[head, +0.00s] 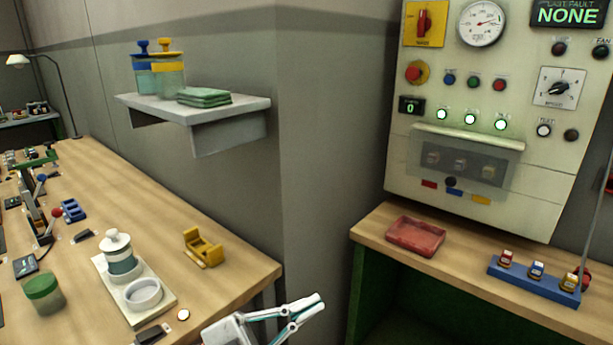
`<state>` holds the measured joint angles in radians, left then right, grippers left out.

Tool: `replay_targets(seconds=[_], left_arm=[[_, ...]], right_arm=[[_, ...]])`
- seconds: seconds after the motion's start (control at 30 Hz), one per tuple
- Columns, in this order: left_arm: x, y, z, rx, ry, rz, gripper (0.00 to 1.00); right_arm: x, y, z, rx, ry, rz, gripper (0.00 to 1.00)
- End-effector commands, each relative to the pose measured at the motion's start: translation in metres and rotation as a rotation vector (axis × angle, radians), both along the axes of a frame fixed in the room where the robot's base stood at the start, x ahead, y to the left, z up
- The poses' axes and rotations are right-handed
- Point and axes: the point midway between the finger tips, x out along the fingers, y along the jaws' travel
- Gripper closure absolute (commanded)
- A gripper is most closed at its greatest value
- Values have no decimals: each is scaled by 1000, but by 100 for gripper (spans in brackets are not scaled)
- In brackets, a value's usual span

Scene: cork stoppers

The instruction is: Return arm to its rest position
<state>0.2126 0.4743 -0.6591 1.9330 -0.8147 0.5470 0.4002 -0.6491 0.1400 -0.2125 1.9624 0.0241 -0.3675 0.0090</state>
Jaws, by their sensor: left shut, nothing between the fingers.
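My left gripper (318,303) shows at the bottom centre of the head view, with its white and teal fingers pointing right. Its fingertips are together and hold nothing. It hangs in the gap between the left wooden bench (215,255) and the right bench (375,227), in front of the wall corner and apart from both benches. Most of the arm behind it is cut off by the lower picture edge. My right gripper is not in the picture.
A white tray (158,309) with a lidded jar and ring, plus a yellow holder (203,248), stand near the left bench's end. The right bench bears a red tray (414,236) and a blue rack (534,281) of small bottles. A control panel (400,150) hangs above.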

Motion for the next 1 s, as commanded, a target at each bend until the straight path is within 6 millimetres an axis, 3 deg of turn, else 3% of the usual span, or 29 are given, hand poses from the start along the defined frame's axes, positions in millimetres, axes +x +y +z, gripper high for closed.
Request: replay_targets(seconds=[0.17, 0.3, 0.47, 0.6, 0.7, 0.8, 1.0], left_arm=[[29, 45, -63, -95, 252, 300, 100], [31, 91, -139, -95, 481, 525, 100], [-1, 140, -234, -38, 742, 728, 100], [-47, 173, -305, 34, 942, 849, 100], [-80, 188, -340, 80, 1051, 901, 100], [-104, 198, -361, 113, 1125, 931, 100], [-120, 203, -375, 134, 1172, 949, 100]], right_arm=[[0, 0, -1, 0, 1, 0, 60], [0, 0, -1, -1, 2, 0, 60], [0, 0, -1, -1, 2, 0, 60], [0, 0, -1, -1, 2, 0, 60], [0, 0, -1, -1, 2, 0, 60], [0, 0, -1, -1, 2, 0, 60], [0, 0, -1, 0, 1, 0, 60]])
